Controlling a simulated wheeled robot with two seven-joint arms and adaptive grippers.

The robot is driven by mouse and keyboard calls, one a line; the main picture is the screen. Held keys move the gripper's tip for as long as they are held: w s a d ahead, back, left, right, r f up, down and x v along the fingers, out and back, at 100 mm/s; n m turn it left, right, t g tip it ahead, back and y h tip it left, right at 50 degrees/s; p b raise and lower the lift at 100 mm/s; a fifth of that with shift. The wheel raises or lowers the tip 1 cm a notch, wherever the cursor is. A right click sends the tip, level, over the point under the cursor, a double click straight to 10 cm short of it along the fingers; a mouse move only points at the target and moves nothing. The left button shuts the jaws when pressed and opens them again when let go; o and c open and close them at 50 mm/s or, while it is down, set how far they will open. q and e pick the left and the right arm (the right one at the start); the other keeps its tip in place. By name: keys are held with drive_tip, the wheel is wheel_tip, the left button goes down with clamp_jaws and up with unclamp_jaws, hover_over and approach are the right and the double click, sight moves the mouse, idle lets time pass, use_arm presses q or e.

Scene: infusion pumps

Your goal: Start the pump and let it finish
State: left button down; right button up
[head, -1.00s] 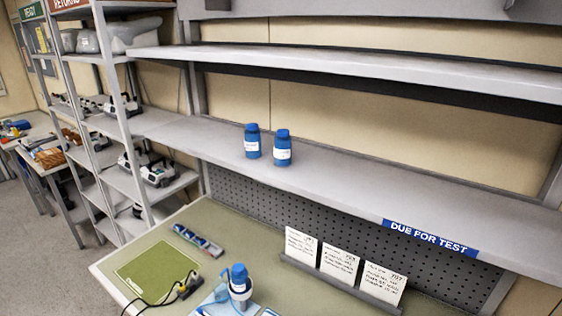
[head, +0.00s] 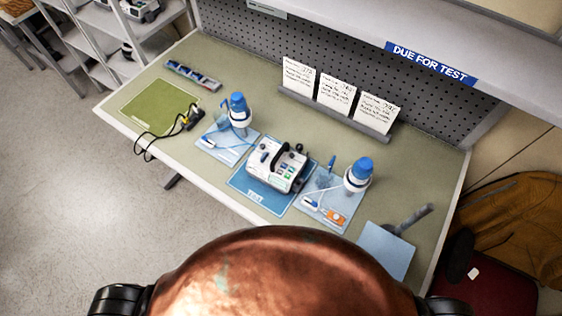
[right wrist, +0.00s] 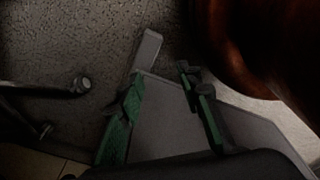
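A white and grey infusion pump (head: 278,164) with a dark handle and small coloured keys stands on a blue mat marked TEST (head: 250,192) in the head view. Its display is too small to read. A blue-capped white bottle (head: 238,112) stands on a light blue pad to its left. Another one (head: 358,175) stands to its right, beside an orange and white item (head: 328,212). My right gripper (right wrist: 161,78) shows in the right wrist view, its green-padded fingers apart with nothing between them, over the floor and away from the pump. My left gripper is out of view.
Three written cards (head: 335,93) stand at the table's back. A green mat (head: 155,106), black cables and a yellow-black plug (head: 188,118) are at the left. A blue-grey square (head: 386,248) lies at the front right. A shelf (head: 440,60) overhangs the back.

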drive_tip(key=shift+c, duration=0.6)
clamp_jaws()
idle(0.9)
